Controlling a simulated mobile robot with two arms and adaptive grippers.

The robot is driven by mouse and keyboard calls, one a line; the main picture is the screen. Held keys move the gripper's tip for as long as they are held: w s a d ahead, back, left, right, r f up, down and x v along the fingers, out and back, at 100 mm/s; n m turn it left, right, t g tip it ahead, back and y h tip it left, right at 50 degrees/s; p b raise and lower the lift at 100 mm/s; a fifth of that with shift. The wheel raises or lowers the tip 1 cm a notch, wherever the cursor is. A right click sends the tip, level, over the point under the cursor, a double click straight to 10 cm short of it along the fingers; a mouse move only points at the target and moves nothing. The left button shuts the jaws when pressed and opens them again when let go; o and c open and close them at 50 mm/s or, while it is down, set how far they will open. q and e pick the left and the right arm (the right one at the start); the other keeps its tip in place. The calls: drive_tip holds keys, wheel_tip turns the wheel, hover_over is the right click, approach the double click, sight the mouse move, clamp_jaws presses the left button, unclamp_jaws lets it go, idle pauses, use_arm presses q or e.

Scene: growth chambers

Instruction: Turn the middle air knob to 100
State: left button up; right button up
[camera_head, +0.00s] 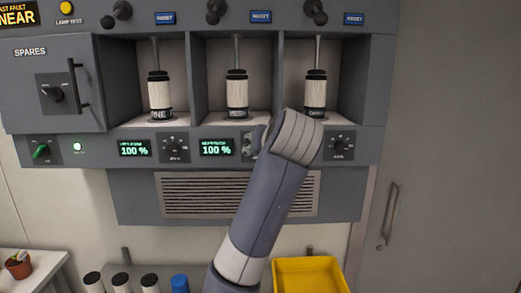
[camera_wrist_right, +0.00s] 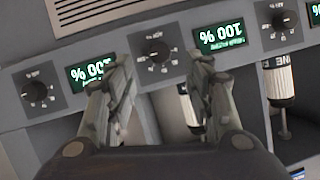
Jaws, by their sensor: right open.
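The middle air knob (camera_wrist_right: 157,52) is a dark round dial on the grey panel, seen upside down in the right wrist view. In the head view only its left edge shows beside my right wrist. The middle display (camera_head: 216,148) reads 100 % in green; it also shows in the wrist view (camera_wrist_right: 222,37). My right gripper (camera_wrist_right: 162,60) is open and empty, its two fingers spread to either side of the middle knob in the picture. I cannot tell whether they touch it. In the head view the fingers are mostly hidden by my arm. My left gripper is not in view.
The left knob (camera_head: 174,147) and right knob (camera_head: 340,145) flank it. The left display (camera_head: 135,149) reads 100 %. The right display (camera_wrist_right: 90,75) is partly covered by a finger. Three canisters stand in bays above. A vent grille (camera_head: 185,195) and yellow bin (camera_head: 308,274) are below.

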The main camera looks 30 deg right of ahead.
drive_tip(key=v, duration=0.3)
drive_tip(key=shift+s+a+r, duration=0.1)
drive_tip(key=shift+s+a, duration=0.05)
drive_tip(key=shift+s, duration=0.2)
